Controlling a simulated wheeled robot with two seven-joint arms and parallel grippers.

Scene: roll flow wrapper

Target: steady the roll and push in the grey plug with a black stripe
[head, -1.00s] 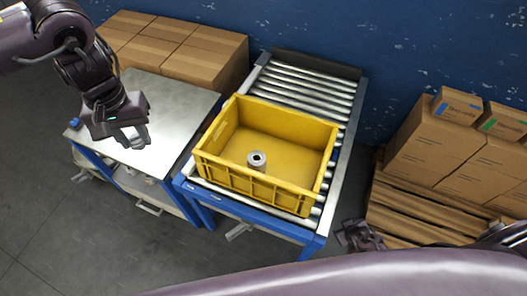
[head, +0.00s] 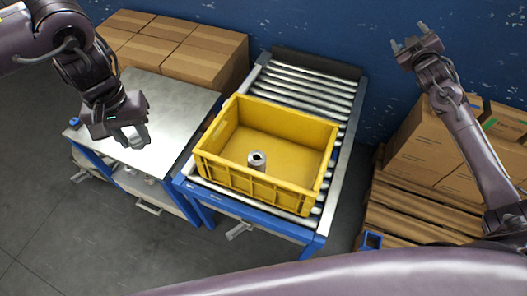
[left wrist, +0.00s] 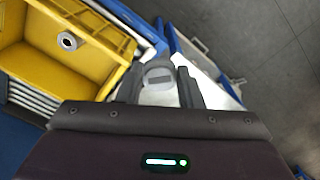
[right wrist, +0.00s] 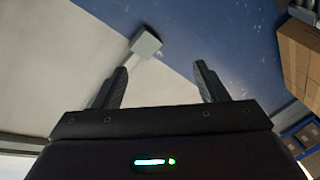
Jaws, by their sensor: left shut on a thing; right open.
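The roll (head: 257,161), a short pale grey cylinder with a dark hole in its upper end, stands inside the yellow crate (head: 250,184), near its front wall. It also shows in the left wrist view (left wrist: 68,41). My left gripper (head: 137,134) is over the metal table, left of the crate. In the left wrist view it is shut on a grey plug (left wrist: 158,72) with a dark stripe across it. My right gripper (head: 409,37) is raised high at the upper right, before the blue wall, well away from the roll. It is open and empty (right wrist: 163,80).
The crate sits on a roller conveyor (head: 309,86) with a blue frame. A metal-topped table (head: 176,103) stands left of it. Cardboard boxes (head: 178,45) are stacked behind the table, and more boxes (head: 420,140) on a pallet at right. The crate's top is open.

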